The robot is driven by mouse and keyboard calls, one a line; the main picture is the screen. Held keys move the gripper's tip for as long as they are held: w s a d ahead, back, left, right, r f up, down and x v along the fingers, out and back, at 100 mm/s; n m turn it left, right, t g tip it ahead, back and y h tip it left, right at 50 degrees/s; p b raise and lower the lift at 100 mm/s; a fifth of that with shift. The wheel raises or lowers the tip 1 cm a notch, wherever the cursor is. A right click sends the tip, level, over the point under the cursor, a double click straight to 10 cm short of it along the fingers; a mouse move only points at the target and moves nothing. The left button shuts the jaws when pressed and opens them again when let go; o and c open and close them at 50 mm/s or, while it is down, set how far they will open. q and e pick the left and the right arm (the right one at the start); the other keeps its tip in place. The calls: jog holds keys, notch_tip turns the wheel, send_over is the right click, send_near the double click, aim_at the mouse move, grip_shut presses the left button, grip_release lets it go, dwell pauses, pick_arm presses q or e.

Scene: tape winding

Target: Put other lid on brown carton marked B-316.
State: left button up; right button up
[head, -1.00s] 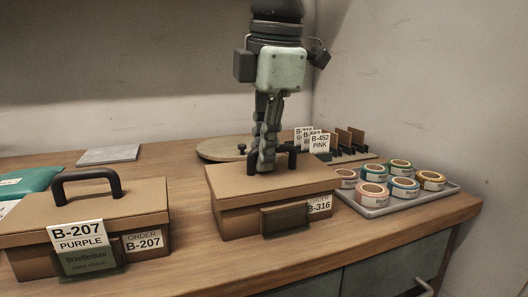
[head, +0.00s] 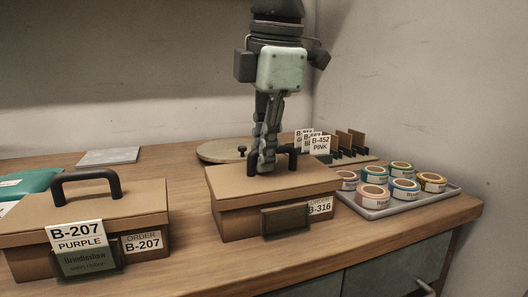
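The brown carton marked B-316 (head: 238,223) stands at the middle of the counter. A brown lid (head: 230,187) with a dark arched handle (head: 292,160) sits on it and looks level. An order label B-316 (head: 320,208) is on its front right, beside a blank dark plate (head: 285,221). My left gripper is not in view.
A lidded carton marked B-207 (head: 150,262) stands at the left. A grey tray (head: 378,212) of tape rolls lies at the right. Behind are a round board (head: 215,152), a rack of cards (head: 345,152) and a grey slab (head: 108,156). Counter between the cartons is clear.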

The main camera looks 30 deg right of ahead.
aim_at(271, 182)
jog(key=o, duration=0.5)
jog(key=v, duration=1.2)
